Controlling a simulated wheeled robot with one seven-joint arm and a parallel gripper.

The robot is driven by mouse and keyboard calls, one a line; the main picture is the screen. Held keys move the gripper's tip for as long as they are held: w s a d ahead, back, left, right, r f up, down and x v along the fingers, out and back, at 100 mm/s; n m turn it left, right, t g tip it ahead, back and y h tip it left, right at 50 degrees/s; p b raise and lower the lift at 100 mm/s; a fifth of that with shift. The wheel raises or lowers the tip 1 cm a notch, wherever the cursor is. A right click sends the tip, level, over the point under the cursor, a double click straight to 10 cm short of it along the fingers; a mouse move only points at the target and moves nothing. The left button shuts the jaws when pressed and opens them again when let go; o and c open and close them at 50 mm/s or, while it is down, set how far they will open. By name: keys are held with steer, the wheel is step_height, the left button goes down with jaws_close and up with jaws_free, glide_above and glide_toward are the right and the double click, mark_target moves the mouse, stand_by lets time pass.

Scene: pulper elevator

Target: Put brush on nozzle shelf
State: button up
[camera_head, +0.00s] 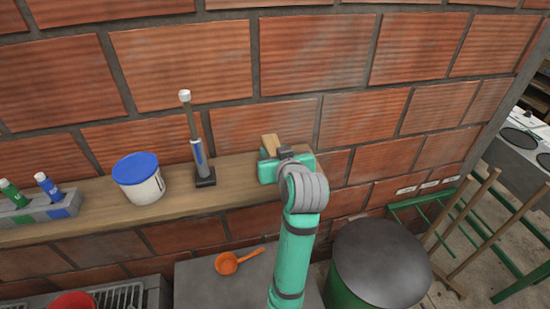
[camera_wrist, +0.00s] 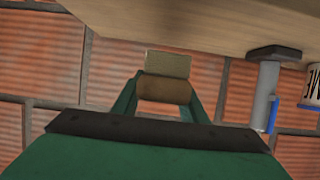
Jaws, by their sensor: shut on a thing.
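My gripper (camera_head: 272,152) is at the right part of the wooden wall shelf (camera_head: 100,213), close to the brick wall. It is shut on the brush (camera_head: 270,143), of which only a small tan part shows beside the green gripper. In the wrist view the brush (camera_wrist: 165,88) is a brown rounded piece with a paler tan block, held between the two green fingers (camera_wrist: 163,100). The shelf (camera_wrist: 205,22) crosses the top of that view. I cannot tell whether the brush touches the shelf.
A grey upright tool (camera_head: 198,150) on a dark base stands on the shelf left of my gripper. Further left are a white tub with a blue lid (camera_head: 140,180) and a bottle rack (camera_head: 45,210). Below are an orange ladle (camera_head: 232,263) and a dark-lidded green bin (camera_head: 382,262).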

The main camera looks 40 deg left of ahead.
steer(key=shift+w+a+f, duration=0.2)
steer(key=shift+a+f, duration=0.2)
steer(key=shift+f, duration=0.15)
steer(key=shift+w+a+f, duration=0.2)
steer(key=shift+a+f, duration=0.15)
steer(key=shift+f, duration=0.15)
steer(key=shift+w+f, duration=0.2)
steer(key=shift+f, duration=1.45)
steer(key=shift+f, duration=0.1)
steer(key=o, duration=1.1)
steer(key=shift+s+d+r, duration=0.15)
steer(key=shift+d+r, duration=0.05)
steer(key=v, duration=1.1)
steer(key=shift+s+d+r, duration=0.1)
steer(key=shift+r, duration=0.05)
